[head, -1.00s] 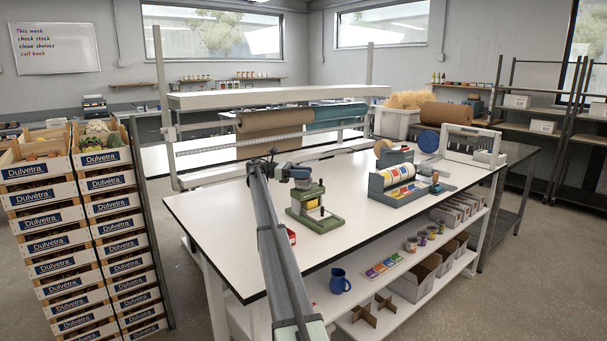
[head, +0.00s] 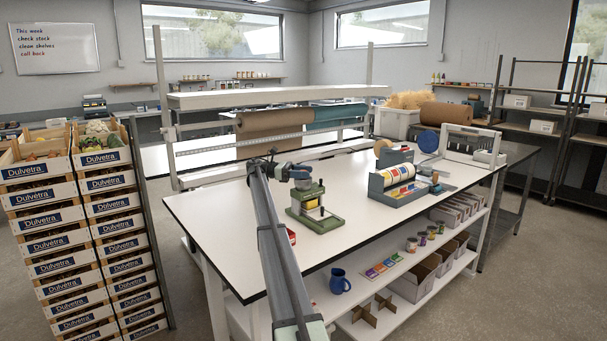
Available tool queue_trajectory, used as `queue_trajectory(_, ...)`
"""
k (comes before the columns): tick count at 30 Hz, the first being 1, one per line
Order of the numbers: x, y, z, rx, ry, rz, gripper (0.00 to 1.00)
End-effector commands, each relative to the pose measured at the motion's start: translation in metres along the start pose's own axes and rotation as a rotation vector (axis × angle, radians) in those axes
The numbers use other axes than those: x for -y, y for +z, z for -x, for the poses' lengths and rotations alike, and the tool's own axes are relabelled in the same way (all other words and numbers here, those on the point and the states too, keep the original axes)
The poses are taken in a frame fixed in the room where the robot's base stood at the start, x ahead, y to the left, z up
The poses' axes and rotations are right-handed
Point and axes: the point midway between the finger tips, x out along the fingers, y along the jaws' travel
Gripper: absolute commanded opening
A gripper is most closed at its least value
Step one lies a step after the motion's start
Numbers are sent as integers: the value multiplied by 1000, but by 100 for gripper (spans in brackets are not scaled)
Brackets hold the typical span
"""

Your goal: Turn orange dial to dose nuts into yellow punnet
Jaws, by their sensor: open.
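A small green stand (head: 318,217) with a green and metallic upper part stands on the white worktable (head: 235,222). A small yellow piece (head: 312,204), perhaps the punnet, shows low inside it, partly hidden by the frame. I cannot make out an orange dial or any nuts. My arm reaches over the table from the front. My gripper (head: 303,184) is at the upper left of the stand, small and dark in the picture. It is open and seems to hold nothing. I cannot tell whether it touches the stand.
A grey dispenser with a label roll (head: 398,186) stands to the right. A red item (head: 291,236) lies beside my arm. Stacked crates (head: 108,225) stand left of the table. A paper-roll rack (head: 270,97) spans behind. The table's left part is clear.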

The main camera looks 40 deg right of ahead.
Motion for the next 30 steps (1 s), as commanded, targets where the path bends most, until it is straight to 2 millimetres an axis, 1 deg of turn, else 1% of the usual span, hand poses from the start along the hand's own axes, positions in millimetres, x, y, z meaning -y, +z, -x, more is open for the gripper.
queue_trajectory(5, 0, 11, 0, 0, 0, -1, 58)
queue_trajectory(8, 0, 24, 0, -1, 0, -1, 58)
queue_trajectory(18, -1, 79, 0, 0, 0, -2, 58)
queue_trajectory(21, -1, 91, 0, 0, 0, -1, 58)
queue_trajectory(24, 0, 98, 0, 0, 0, -1, 58)
queue_trajectory(30, 0, 99, 0, 0, 0, 0, 58)
